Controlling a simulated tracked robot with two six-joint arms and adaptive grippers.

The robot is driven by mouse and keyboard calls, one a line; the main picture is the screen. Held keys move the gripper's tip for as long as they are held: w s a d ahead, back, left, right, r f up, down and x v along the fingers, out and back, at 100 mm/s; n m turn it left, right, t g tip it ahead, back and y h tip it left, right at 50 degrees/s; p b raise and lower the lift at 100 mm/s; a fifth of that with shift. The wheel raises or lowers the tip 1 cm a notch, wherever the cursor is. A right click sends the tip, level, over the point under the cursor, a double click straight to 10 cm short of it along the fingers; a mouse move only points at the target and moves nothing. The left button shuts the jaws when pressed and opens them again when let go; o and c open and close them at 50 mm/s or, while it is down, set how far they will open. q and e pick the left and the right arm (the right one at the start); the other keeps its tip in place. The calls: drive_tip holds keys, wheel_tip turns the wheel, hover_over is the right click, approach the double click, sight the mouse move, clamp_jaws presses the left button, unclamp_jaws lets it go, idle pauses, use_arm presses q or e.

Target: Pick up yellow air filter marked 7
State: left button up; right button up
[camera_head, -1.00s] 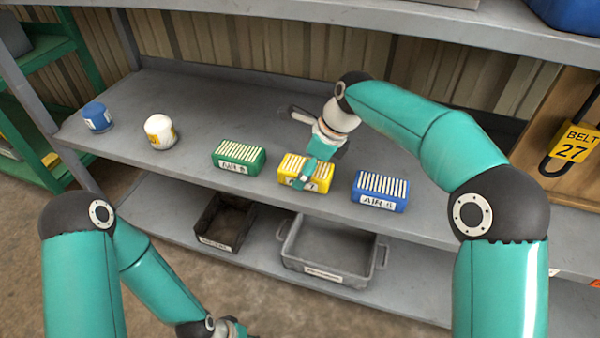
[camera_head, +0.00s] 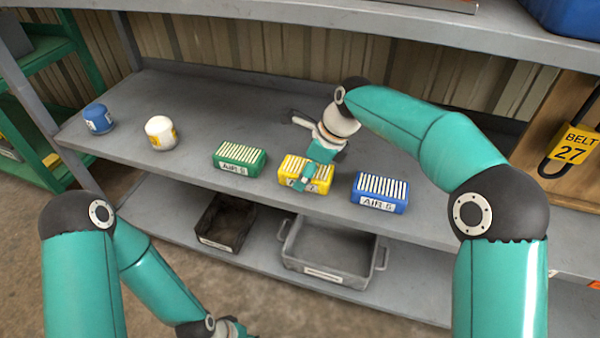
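The yellow air filter (camera_head: 322,181) sits on the middle shelf, between a green filter and a blue filter. White pleats show on its top, and its front label is mostly covered by my gripper. My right gripper (camera_head: 304,182) reaches over the filter from behind, with a teal finger down across its top and front. I cannot tell whether the fingers are closed on it. The filter appears to rest on the shelf. My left gripper (camera_head: 238,330) is low at the bottom edge, mostly cut off, away from the shelf.
A green air filter (camera_head: 240,158) stands left and a blue air filter (camera_head: 380,194) right. A white canister (camera_head: 160,132) and a blue canister (camera_head: 97,118) stand further left. A black bin (camera_head: 226,224) and a grey tray (camera_head: 330,254) are on the lower shelf.

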drive_tip(key=c, duration=0.6)
drive_tip(key=shift+c, duration=0.2)
